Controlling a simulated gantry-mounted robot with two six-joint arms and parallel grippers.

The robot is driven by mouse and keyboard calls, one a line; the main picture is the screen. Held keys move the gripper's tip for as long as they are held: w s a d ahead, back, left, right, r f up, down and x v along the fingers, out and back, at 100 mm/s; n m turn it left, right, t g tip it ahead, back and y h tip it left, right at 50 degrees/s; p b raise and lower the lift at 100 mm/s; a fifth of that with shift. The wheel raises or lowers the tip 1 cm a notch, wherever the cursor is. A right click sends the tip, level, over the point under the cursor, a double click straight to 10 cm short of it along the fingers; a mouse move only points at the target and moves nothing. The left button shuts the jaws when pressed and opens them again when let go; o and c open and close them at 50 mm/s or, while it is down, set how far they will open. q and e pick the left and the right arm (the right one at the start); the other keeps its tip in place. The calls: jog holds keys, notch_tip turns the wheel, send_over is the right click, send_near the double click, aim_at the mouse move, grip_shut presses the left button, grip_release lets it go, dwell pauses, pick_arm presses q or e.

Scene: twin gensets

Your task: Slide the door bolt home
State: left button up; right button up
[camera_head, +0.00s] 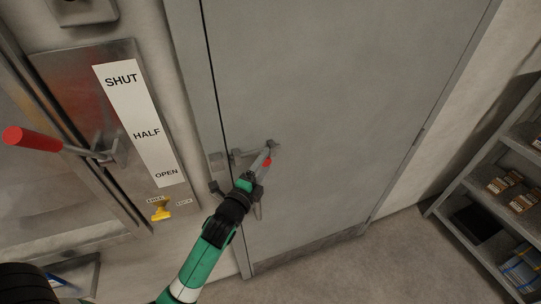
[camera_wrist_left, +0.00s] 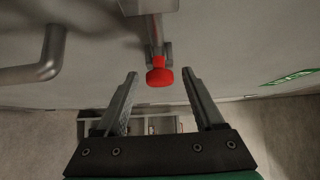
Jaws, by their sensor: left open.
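The grey door (camera_head: 320,90) fills the middle of the head view and looks closed against its frame. A metal bolt (camera_head: 243,153) lies across the door's left edge. Its red knob (camera_head: 267,162) shows beside my left gripper (camera_head: 262,172). In the left wrist view the red knob (camera_wrist_left: 160,77) hangs between the two open fingertips of the left gripper (camera_wrist_left: 160,78), with a gap on both sides. The fingers do not touch it. How far the bolt reaches into its keeper is partly hidden by the gripper. My right gripper is not in view.
A bent grey handle (camera_wrist_left: 40,68) sticks out left of the fingers in the wrist view. Shelves (camera_head: 480,190) stand at the right.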

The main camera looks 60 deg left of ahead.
aim_at(274, 150)
pick_arm(q)
jog(key=x, duration=0.4)
jog(key=shift+w+a, duration=0.2)
jog(key=shift+w, duration=0.05)
jog(key=shift+c, duration=0.3)
grip_shut()
dwell(0.9)
